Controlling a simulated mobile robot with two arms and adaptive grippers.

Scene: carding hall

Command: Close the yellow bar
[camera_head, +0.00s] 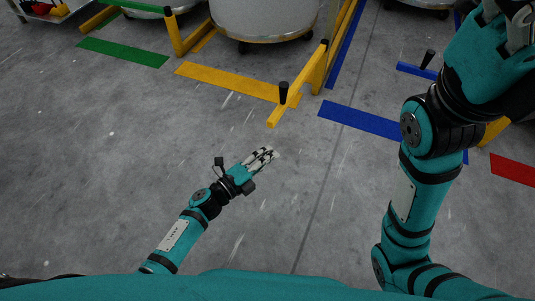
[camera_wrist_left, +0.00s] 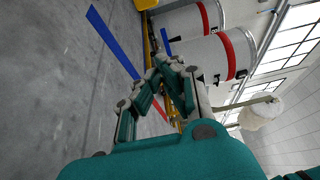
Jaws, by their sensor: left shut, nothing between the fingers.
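The yellow bar (camera_head: 273,117) juts out from a yellow post (camera_head: 319,68) towards me, across the end of a yellow floor stripe. A black upright handle (camera_head: 283,93) stands on it. The bar is swung out and does not span the front of the bay. My left gripper (camera_head: 268,154) is shut and empty, a little below the bar's free end in the head view and apart from it. Its fingers (camera_wrist_left: 157,72) also show in the left wrist view, with yellow framework (camera_wrist_left: 149,38) beyond them. My right gripper is partly cut off at the top right, with its fingertips unclear.
A large pale drum (camera_head: 263,18) stands in the bay behind the bar. Another blue bar (camera_head: 417,70) with a black handle is at the right, near my right arm. Green, yellow, blue and red stripes mark the floor. The grey floor around my left gripper is clear.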

